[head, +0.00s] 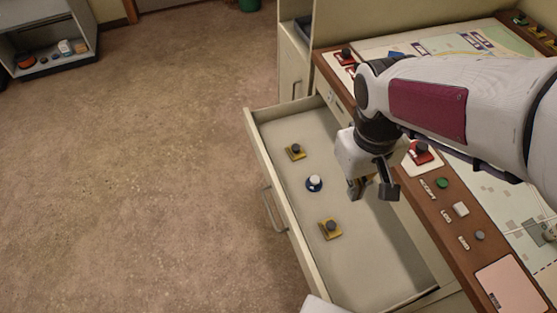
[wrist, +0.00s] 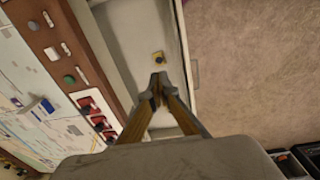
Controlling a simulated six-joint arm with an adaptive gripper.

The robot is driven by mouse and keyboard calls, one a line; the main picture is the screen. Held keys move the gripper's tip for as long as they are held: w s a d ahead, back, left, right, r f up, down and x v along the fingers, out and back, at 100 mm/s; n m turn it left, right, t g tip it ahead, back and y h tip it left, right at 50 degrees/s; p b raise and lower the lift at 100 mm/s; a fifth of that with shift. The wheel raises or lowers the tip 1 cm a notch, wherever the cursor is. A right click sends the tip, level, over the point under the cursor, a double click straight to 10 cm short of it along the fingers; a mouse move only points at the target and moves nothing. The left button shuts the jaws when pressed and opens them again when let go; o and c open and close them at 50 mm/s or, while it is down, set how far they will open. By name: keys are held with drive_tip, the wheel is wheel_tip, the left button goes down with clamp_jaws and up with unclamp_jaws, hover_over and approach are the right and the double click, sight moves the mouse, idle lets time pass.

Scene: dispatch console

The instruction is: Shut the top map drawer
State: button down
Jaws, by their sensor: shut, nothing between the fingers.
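The top map drawer (head: 375,262) is pulled out from the console, with its front panel (head: 262,160) and bar handle (head: 272,210) facing the open floor. Inside lie two yellow pieces with dark knobs, one nearer the back (head: 295,152) and one nearer the front (head: 330,229), and a blue round piece with a white knob (head: 315,183). My gripper (head: 372,190) is shut and empty, above the drawer near its console side. In the wrist view the shut fingertips (wrist: 158,88) point along the drawer interior (wrist: 140,35), below a yellow piece (wrist: 158,57) in the picture.
The console top (head: 508,215) with map, buttons and a brown edge strip lies right of the drawer. A red-and-white switch plate (head: 420,153) is close to my gripper. Left of the drawer the carpet (head: 150,180) is clear. A grey shelf unit (head: 45,40) stands far left.

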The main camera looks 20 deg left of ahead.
drive_tip(key=w+a+f+n+h, duration=0.2)
drive_tip(key=a+f+n, duration=1.1)
drive_tip(key=a+f, duration=1)
drive_tip(key=w+a+r+n+t, duration=0.1)
drive_tip(key=w+a+r+n, duration=0.1)
drive_tip(key=a+n, duration=0.3)
drive_tip(key=shift+w+a+r, duration=0.4)
drive_tip(key=shift+w+a, duration=0.2)
drive_tip(key=shift+w, duration=0.1)
drive_tip(key=x, duration=0.3)
drive_tip(key=w+x, duration=0.1)
drive_tip(key=x, duration=0.3)
drive_tip(key=d+x, duration=0.1)
drive_tip(key=x, duration=0.2)
drive_tip(key=shift+w, duration=0.3)
drive_tip(key=shift+w+d, duration=0.65)
drive_tip(key=shift+d, duration=0.1)
